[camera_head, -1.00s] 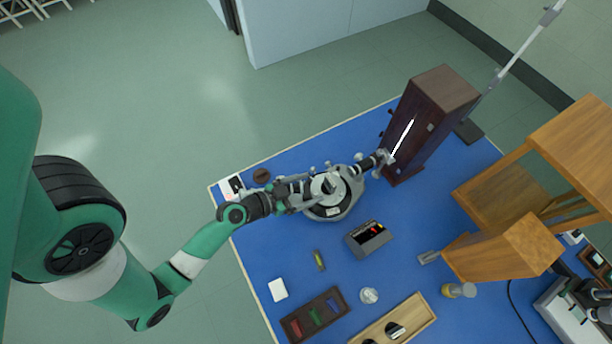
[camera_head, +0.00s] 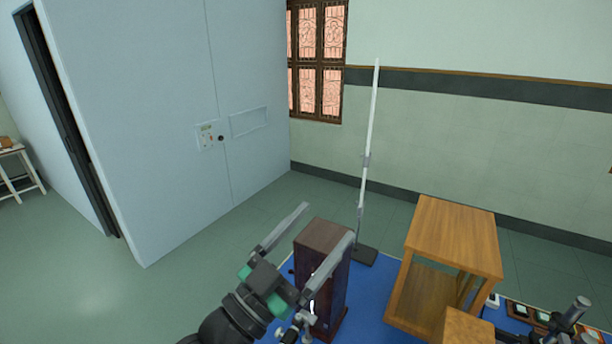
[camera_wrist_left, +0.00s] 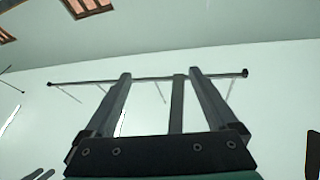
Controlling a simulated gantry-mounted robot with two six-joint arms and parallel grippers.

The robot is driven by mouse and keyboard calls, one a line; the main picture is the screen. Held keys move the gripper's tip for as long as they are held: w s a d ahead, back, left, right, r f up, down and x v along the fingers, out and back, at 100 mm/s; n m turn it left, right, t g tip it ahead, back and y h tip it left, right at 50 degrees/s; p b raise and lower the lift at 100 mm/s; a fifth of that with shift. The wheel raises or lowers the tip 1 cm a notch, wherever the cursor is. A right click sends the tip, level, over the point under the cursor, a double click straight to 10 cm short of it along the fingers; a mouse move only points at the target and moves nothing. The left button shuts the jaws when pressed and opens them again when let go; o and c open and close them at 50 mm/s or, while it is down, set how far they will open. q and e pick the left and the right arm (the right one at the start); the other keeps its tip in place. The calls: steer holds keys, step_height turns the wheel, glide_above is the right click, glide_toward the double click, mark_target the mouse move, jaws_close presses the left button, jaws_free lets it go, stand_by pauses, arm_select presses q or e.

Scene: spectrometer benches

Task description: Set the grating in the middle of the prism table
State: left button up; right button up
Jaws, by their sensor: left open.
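My left gripper (camera_head: 329,221) is raised in the lower middle of the head view, its two long grey fingers spread wide apart. It is open, with nothing seen held between the fingers. In the left wrist view the same open fingers (camera_wrist_left: 160,74) point toward a pale wall. Part of the spectrometer (camera_head: 292,335) shows at the bottom edge of the head view, beside the dark wooden box. The prism table and the grating are not visible in either current view. My right gripper is not in view.
A tall dark wooden box (camera_head: 325,239) stands just behind the left gripper on the blue bench top (camera_head: 372,297). A stand with a white rod (camera_head: 370,135) rises behind it. An open wooden frame (camera_head: 455,230) stands at the right. The space above the bench is open.

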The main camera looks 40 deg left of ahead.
arm_select(q)
steer(key=s+d+r+t, duration=0.1)
steer(key=s+d+r, duration=0.1)
steer(key=r, duration=0.4)
steer(key=s+d+r+n+t, duration=0.1)
steer(key=s+r+t, duration=0.1)
steer(key=r, duration=0.5)
steer(key=s+d+r+t, duration=0.1)
steer(key=s+d+r, duration=0.1)
steer(key=s+r, duration=0.2)
step_height(320, 180, up, 3)
steer(key=shift+s+d+f+n+t+h, duration=0.1)
steer(key=shift+s+d+n+t+h, duration=0.25)
steer(key=shift+n+t+h, duration=0.05)
